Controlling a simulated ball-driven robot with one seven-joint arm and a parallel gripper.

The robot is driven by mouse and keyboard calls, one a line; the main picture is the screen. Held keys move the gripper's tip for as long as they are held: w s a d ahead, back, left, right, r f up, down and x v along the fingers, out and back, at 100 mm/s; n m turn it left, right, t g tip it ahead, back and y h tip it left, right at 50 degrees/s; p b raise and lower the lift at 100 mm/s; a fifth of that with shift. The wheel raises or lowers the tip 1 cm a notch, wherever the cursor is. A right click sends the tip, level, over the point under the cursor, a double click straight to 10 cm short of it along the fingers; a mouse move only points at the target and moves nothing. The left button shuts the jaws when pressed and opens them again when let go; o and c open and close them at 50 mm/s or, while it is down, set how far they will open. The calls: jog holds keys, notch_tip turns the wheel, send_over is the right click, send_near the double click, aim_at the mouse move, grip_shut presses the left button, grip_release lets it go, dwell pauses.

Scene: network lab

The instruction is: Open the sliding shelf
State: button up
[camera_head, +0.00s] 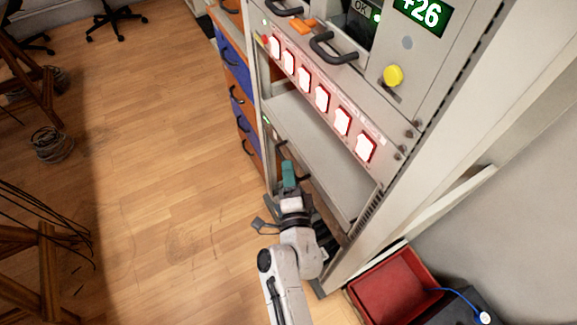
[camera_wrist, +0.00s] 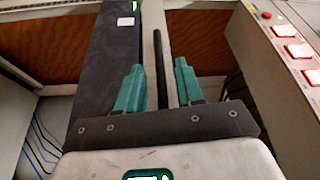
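The shelf (camera_head: 318,150) is a flat grey surface in the open bay of the rack, below the row of lit red-and-white switches. My gripper (camera_head: 288,170) is at the front of this bay, near the shelf's front edge. In the wrist view my gripper (camera_wrist: 158,72) has its two teal fingers apart. A thin black bar, which looks like a handle (camera_wrist: 162,55), runs between the fingers in that view. I cannot tell whether either finger touches it.
The rack's upper panel has black handles (camera_head: 333,48), a yellow button (camera_head: 393,76) and lit switches (camera_head: 322,98). Blue and orange drawers (camera_head: 234,65) stand beyond it. A red bin (camera_head: 395,287) is at lower right. The wooden floor (camera_head: 165,170) at left is largely clear.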

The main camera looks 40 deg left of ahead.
jog(key=shift+x, duration=1.25)
grip_shut()
